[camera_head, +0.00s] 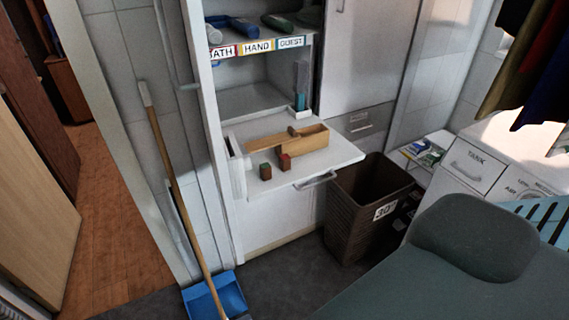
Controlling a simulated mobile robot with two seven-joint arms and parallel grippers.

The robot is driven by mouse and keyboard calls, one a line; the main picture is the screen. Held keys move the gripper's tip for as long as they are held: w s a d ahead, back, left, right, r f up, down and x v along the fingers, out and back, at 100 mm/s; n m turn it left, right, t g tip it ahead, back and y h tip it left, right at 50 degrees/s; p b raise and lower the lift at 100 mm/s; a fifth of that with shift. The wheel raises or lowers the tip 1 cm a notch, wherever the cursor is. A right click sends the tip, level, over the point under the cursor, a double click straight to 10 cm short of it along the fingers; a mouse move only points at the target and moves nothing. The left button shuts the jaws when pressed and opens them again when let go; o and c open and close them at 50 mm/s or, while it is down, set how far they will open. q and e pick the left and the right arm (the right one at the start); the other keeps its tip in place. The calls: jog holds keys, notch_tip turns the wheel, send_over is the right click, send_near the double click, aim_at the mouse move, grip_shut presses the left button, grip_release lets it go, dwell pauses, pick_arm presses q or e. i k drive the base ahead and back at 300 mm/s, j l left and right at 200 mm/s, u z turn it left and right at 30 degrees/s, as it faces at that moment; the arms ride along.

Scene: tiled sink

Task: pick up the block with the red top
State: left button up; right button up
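A small block with a red top (285,162) stands upright on a white pull-out shelf (335,167) of the cabinet. Neither of my grippers shows in the head view.
A metal handle (315,181) sticks out at the shelf's front edge. A brown wicker basket (345,217) stands right of the shelf. A broom (172,180) leans left, with a blue dustpan (213,299) below. A grey-green padded surface (450,275) fills the lower right.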

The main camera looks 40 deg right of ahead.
aim_at(284, 160)
jog(key=l+z, duration=0.7)
jog(key=k+l, duration=0.05)
